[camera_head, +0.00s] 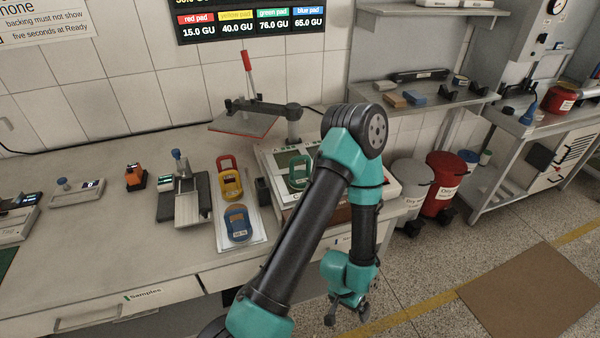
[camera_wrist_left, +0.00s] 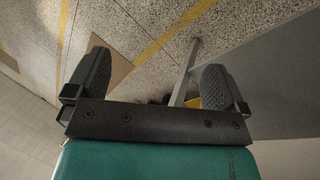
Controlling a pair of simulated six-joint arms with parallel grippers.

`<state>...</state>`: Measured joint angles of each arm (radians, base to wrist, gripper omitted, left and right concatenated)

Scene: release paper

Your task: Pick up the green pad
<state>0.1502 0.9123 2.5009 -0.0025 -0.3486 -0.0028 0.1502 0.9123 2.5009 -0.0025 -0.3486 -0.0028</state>
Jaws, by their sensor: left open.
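The green pad (camera_head: 299,172) has a loop handle and stands on the flat top of a box-like station (camera_head: 268,152) near the bench's right end, partly behind my left arm. My left gripper (camera_head: 347,314) hangs low past the bench's front edge, over the floor, well apart from the pad. In the left wrist view its two dark fingers (camera_wrist_left: 157,85) are spread with nothing between them but floor and a bench leg behind. My right gripper does not show.
Red (camera_head: 225,162), yellow (camera_head: 232,185) and blue pads (camera_head: 237,224) stand on a pale tray (camera_head: 255,234) left of the station. A hinged plate with a red-handled lever (camera_head: 247,75) is behind. Grey and red bins (camera_head: 446,180) stand right of the bench.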

